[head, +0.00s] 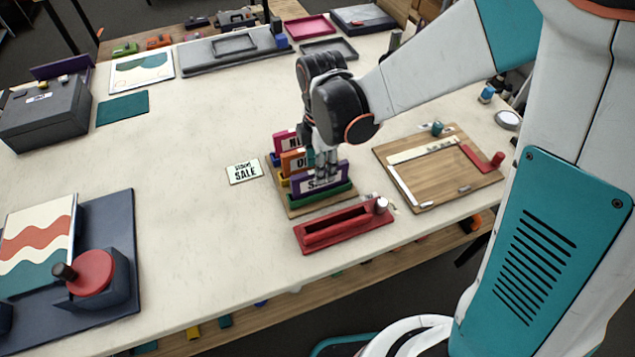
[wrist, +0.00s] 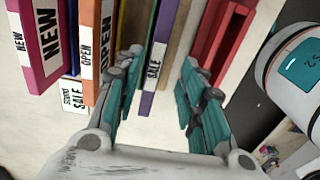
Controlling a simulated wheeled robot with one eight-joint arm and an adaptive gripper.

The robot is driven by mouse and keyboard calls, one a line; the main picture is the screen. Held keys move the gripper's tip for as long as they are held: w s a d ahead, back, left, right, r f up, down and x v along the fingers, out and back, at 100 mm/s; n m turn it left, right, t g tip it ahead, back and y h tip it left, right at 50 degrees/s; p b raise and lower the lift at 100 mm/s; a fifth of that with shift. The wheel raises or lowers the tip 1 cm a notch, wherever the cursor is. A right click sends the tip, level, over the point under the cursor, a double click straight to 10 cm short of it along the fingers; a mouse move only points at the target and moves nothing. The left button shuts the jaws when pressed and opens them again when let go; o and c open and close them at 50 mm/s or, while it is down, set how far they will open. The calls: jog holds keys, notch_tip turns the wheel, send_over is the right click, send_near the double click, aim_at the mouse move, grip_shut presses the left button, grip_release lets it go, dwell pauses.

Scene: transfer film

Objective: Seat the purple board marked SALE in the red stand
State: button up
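The purple board marked SALE (head: 318,181) stands upright in a wooden rack (head: 286,203), in front of the orange and pink boards. In the wrist view, the purple board (wrist: 152,75) is seen edge-on between my fingers. My gripper (wrist: 163,95) is open, with one teal finger on each side of the board and a gap visible on the right side. In the head view, my gripper (head: 325,165) is low over the rack, right behind the board. The long red stand (head: 345,226) lies on the table in front of the rack, and it also shows in the wrist view (wrist: 226,42).
A card reading stand SALE (head: 244,172) lies left of the rack. The orange board (head: 291,162) and pink board (head: 283,141) stand close behind the purple one. A wooden tray (head: 420,150) is at right. The table's front edge is near the stand. Open table lies to the left.

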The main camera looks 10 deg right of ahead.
jog(key=f+b, duration=0.1)
jog(key=f, duration=0.1)
jog(key=f+b, duration=0.2)
jog(key=f, duration=0.1)
jog(key=shift+w+f, duration=0.35)
grip_shut()
